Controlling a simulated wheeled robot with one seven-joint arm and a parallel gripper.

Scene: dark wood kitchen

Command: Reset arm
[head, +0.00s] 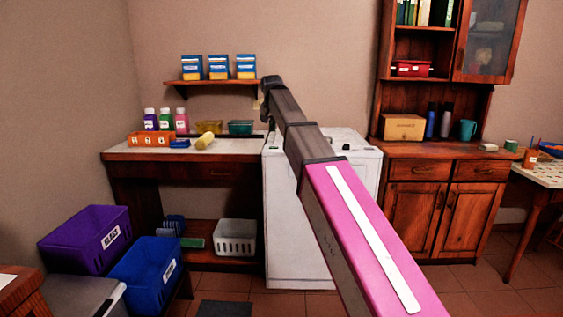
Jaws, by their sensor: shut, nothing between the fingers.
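My arm stretches from the bottom right of the head view up to the middle, with a pink upper link and dark grey links beyond it. My gripper (265,113) is small and dark at the arm's far end, in front of the back wall. It is shut and empty, clear of the objects around it. My arm hides part of the white appliance (290,225) behind it.
A wall shelf (212,82) with several boxes is left of the arm's end. Below is a counter (140,154) with bottles and containers. A wooden cabinet (428,215) stands right. Purple (80,247) and blue (138,280) bins are lower left.

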